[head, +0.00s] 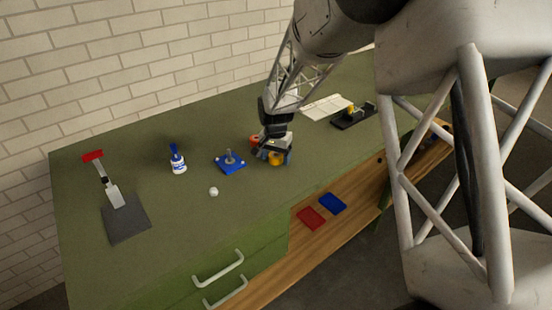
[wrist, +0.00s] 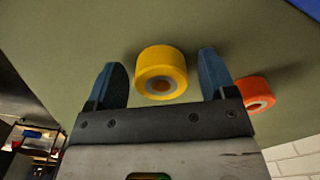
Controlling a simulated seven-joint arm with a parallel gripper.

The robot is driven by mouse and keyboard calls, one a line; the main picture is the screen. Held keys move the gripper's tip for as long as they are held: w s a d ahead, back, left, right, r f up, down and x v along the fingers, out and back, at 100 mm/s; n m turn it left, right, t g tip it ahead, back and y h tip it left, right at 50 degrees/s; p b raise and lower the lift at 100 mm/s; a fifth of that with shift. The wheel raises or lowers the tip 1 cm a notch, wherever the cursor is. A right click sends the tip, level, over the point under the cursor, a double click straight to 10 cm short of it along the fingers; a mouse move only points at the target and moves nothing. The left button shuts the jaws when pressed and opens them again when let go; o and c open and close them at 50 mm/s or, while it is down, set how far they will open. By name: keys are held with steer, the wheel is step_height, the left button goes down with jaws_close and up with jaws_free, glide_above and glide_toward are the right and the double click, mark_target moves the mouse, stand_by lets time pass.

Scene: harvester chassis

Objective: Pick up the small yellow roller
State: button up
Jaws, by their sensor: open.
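The small yellow roller (wrist: 161,70) is a short cylinder with a pale hub in its end. In the wrist view it sits between the two blue fingers of my open gripper (wrist: 163,80), with a gap on each side. In the head view the yellow roller (head: 275,159) shows just below my gripper (head: 275,154), on the green worktop, partly hidden by the fingers. An orange-red roller (wrist: 257,93) lies just outside the right finger in the wrist view. It also shows in the head view (head: 254,141), at the gripper's left.
A blue base with a peg (head: 230,163) stands left of my gripper. A white ball (head: 213,191), a blue-and-white bottle (head: 178,160) and a dark grey plate (head: 125,220) lie farther left. A black holder with a yellow part (head: 352,117) is at the right.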

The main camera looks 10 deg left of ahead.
mark_target(276, 157)
steer(key=c, duration=1)
steer(key=shift+r, duration=0.15)
steer(key=shift+r, duration=1.5)
steer(key=shift+s+d+r, duration=0.1)
steer(key=shift+s+r, duration=0.1)
steer(key=shift+s, duration=0.05)
steer(key=s+d, duration=0.2)
steer(key=s, duration=0.2)
steer(key=s+d+r, duration=0.1)
steer(key=s, duration=0.4)
steer(key=s+d, duration=0.2)
steer(key=s, duration=0.3)
steer(key=shift+s+d+r, duration=0.15)
steer(key=shift+s+d, duration=0.05)
steer(key=shift+d, duration=0.1)
